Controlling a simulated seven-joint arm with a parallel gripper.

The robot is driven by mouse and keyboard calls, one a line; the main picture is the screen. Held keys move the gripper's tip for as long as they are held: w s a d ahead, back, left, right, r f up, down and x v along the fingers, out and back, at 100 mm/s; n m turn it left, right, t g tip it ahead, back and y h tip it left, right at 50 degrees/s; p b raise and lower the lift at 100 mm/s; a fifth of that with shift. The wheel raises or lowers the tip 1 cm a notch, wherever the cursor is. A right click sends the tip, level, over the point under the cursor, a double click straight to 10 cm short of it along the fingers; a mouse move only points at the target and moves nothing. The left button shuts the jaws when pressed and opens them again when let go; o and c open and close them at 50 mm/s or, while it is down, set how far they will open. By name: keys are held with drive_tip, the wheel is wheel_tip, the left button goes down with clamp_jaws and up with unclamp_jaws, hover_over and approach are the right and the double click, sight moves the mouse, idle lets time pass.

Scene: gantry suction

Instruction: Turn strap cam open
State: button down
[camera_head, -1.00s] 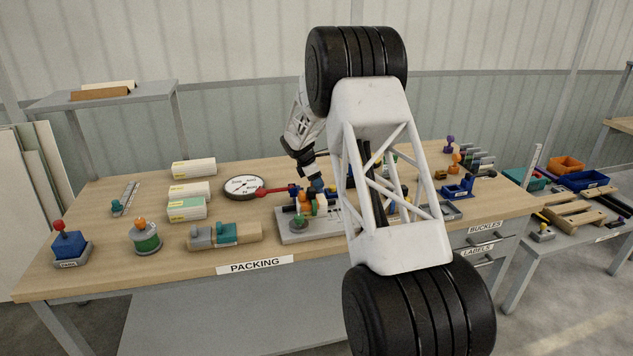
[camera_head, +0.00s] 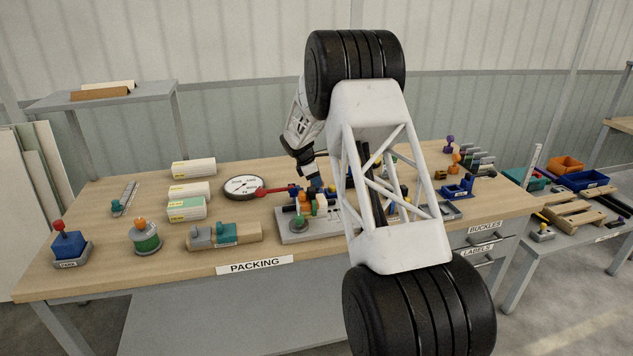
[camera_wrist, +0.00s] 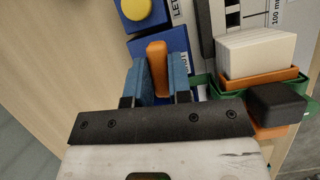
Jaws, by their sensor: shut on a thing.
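In the wrist view, an orange upright tab (camera_wrist: 157,66), which looks like the strap cam's lever, stands between the two blue fingers of my gripper (camera_wrist: 158,80). The fingers are closed on its sides. A blue block (camera_wrist: 174,42) with a partly covered white label lies behind the tab. In the head view, my gripper (camera_head: 314,184) is low over the grey fixture plate (camera_head: 290,238) in the middle of the bench. Small orange and green parts there crowd around the fingers, and my own arm hides much of the fixture's right side.
A round white dial (camera_head: 244,187) with a red arm lies left of the fixture. The wrist view shows a blue part with a yellow knob (camera_wrist: 145,11), white cards (camera_wrist: 255,52) in an orange holder, and a black block (camera_wrist: 276,105) close right of the fingers.

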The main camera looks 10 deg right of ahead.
drive_tip(key=m, duration=0.2)
drive_tip(key=m+g, duration=0.1)
drive_tip(key=m, duration=0.1)
drive_tip(key=shift+w+g+y, duration=0.1)
drive_tip(key=shift+g+y, duration=0.2)
drive_tip(key=m+g+y, duration=0.1)
drive_tip(key=m, duration=0.3)
drive_tip(key=shift+m, duration=0.3)
drive_tip(key=m, duration=0.2)
drive_tip(key=m+g+y, duration=0.1)
drive_tip(key=m, duration=0.1)
drive_tip(key=shift+w+d+y, duration=0.1)
drive_tip(key=shift+y, duration=0.2)
drive_tip(key=shift+m+y, duration=0.7)
drive_tip(key=shift+m, duration=1.4)
drive_tip(key=c, duration=1)
unclamp_jaws()
drive_tip(key=shift+c, duration=0.2)
drive_tip(key=shift+r, duration=0.15)
